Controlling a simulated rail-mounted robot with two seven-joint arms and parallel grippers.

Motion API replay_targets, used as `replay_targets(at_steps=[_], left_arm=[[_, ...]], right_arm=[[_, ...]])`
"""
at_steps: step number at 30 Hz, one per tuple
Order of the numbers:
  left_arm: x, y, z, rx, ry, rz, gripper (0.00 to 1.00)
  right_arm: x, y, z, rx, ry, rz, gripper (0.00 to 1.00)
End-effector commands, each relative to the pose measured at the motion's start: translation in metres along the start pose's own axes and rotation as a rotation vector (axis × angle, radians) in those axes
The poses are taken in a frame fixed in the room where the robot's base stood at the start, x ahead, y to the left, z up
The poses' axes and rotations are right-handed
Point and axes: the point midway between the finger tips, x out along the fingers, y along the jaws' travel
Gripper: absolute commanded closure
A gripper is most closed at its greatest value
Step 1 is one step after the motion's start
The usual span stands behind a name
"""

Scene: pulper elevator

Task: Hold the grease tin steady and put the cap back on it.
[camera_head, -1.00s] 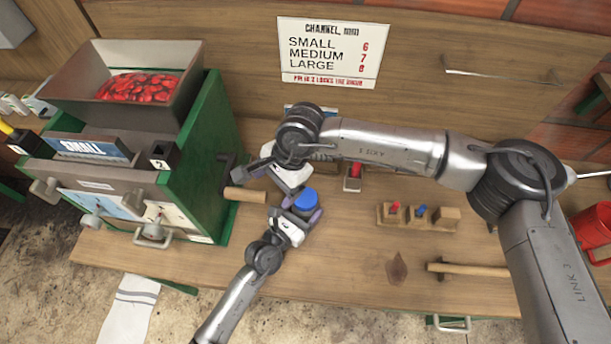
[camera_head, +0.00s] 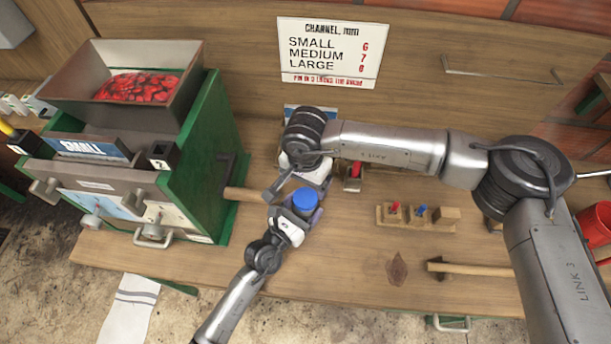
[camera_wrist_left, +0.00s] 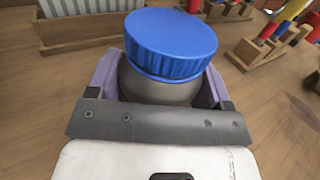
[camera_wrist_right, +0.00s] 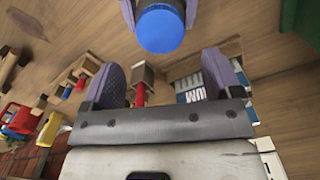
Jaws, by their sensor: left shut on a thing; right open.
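The grease tin (camera_wrist_left: 160,88) is a dull grey round tin, upright between the purple fingers of my left gripper (camera_head: 300,212), which is shut on it above the bench. The blue ribbed cap (camera_wrist_left: 170,45) sits on top of the tin, looking slightly tilted in the left wrist view; I cannot tell whether it is fully seated. The cap also shows in the head view (camera_head: 304,200). My right gripper (camera_wrist_right: 165,75) is open and empty. In the right wrist view the cap (camera_wrist_right: 160,30) lies beyond its fingertips, not between them.
The green pulper (camera_head: 205,150) with its hopper of red cherries stands at the left, its wooden handle (camera_head: 245,194) close to both grippers. A wooden rack (camera_head: 418,217) with red and blue pegs and a hammer (camera_head: 465,269) lie to the right. The bench front is mostly clear.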

Motion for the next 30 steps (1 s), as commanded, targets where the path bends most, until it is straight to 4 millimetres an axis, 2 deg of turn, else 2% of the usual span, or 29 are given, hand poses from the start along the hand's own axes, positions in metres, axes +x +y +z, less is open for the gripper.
replay_targets(at_steps=[9, 15, 29, 30], left_arm=[[0.0, 0.0, -0.001, 0.001, 0.003, 0.0, 0.93], [0.0, 0.0, -0.001, 0.001, 0.003, 0.0, 0.93], [0.0, 0.0, -0.001, 0.001, 0.003, 0.0, 0.93], [0.0, 0.0, -0.001, 0.001, 0.003, 0.0, 0.93]], right_arm=[[0.044, 0.0, 0.0, 0.0, -0.001, 0.001, 0.16], [0.06, 0.0, 0.0, 0.001, 0.0, 0.0, 0.16], [0.067, 0.0, 0.0, 0.0, 0.0, 0.0, 0.16], [0.067, 0.0, 0.0, 0.0, 0.0, 0.0, 0.19]])
